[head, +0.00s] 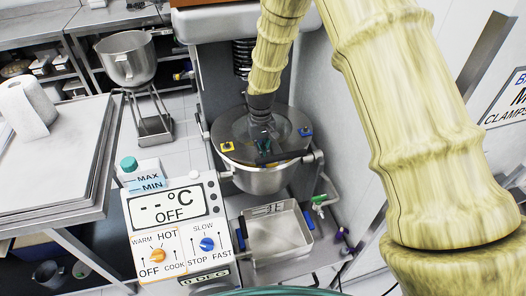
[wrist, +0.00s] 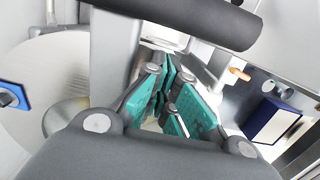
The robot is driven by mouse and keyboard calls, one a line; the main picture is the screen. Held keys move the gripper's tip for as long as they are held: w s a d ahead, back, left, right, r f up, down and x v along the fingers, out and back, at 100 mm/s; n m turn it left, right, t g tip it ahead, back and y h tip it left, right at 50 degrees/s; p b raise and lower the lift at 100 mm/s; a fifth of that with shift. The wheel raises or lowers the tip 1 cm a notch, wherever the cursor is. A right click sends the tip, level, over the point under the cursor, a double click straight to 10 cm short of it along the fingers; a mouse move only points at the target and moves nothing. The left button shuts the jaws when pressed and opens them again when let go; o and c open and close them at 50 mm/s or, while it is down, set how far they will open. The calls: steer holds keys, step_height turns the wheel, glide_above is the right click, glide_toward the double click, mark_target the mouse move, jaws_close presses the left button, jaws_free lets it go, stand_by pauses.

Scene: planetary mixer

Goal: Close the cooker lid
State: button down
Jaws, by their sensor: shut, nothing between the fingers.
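The cooker lid (head: 232,131) is a round grey disc over the steel cooker bowl (head: 262,180), with a yellow clip and a blue clip on it. A yellowish strip shows between the lid's front edge and the bowl's rim; I cannot tell whether the lid is fully down. In the wrist view the lid (wrist: 55,75) fills the left side, with a blue clip at the edge. My gripper (head: 264,148) hangs over the front part of the lid and hides some of it. Its green-padded fingers (wrist: 172,100) are together and empty. I cannot tell whether they touch the lid.
A control panel (head: 172,235) with knobs and a display stands at front left of the bowl. A metal tray (head: 275,236) with blue handles sits below the bowl. The mixer column rises behind. A table with a paper roll (head: 27,108) is at left, with another steel bowl (head: 127,58) behind.

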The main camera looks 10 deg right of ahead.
steer(key=f+b, duration=0.1)
steer(key=f, duration=0.1)
steer(key=f+b, duration=0.1)
steer(key=shift+s+f, duration=0.2)
steer(key=shift+f, duration=0.2)
steer(key=shift+w+f, duration=0.1)
steer(key=shift+f, duration=0.25)
steer(key=shift+r+p, duration=1.5)
steer(key=shift+r, duration=0.8)
steer(key=shift+r+b, duration=0.1)
steer(key=shift+b, duration=0.25)
step_height(320, 180, up, 10)
steer(key=b, duration=0.3)
steer(key=shift+f, duration=0.25)
